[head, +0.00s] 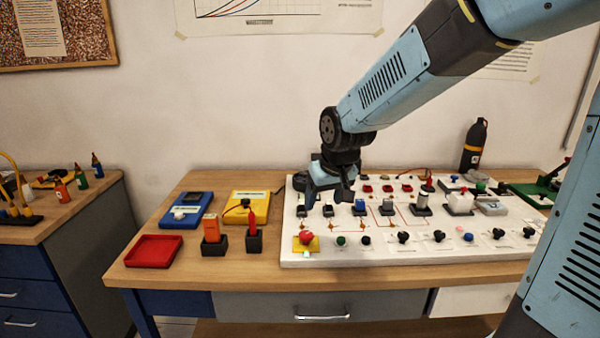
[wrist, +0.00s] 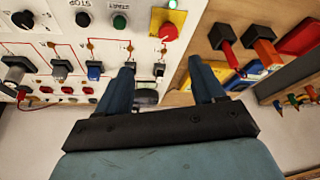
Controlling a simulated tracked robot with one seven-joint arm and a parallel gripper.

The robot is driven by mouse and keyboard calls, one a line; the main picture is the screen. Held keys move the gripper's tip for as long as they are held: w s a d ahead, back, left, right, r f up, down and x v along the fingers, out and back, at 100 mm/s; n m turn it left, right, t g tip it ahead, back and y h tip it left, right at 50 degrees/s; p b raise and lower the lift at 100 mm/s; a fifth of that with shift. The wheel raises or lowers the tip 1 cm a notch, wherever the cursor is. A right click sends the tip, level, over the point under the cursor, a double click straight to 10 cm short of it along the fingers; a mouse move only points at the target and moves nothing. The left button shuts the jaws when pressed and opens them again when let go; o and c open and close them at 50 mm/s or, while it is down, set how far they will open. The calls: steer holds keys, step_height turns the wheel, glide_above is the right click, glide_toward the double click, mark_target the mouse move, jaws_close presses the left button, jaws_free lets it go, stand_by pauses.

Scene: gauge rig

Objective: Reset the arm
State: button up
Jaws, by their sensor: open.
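My gripper (head: 325,196) is open and empty. In the head view it hangs above the left part of the white gauge panel (head: 325,255), pointing down. In the wrist view my gripper's two fingers (wrist: 163,85) are spread apart, with the panel under the left finger and bare wood partly between them. The red knob on its yellow plate (head: 306,238) sits at the panel's front left corner, and it also shows beyond the fingertips in the wrist view (wrist: 168,32). A green light glows just below the knob in the head view.
Left of the panel are a red tray (head: 154,251), an orange block in a black holder (head: 211,229), a red-handled tool in a holder (head: 252,222), a blue box (head: 175,214) and a yellow box (head: 252,197). A dark bottle (head: 473,148) stands at the back right. The front table edge is clear.

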steer(key=s+d+r+m, duration=0.1)
steer(key=s+d+r, duration=0.2)
steer(key=s+d, duration=0.2)
steer(key=s+d+r+m+h, duration=0.1)
steer(key=s+d+r, duration=0.2)
steer(key=s+d, duration=0.2)
steer(key=s+d+r+m+t, duration=0.1)
steer(key=s+d+r, duration=0.2)
steer(key=s, duration=0.7)
steer(key=shift+d+r+m, duration=0.15)
steer(key=shift+d+m, duration=0.15)
steer(key=shift+d, duration=0.65)
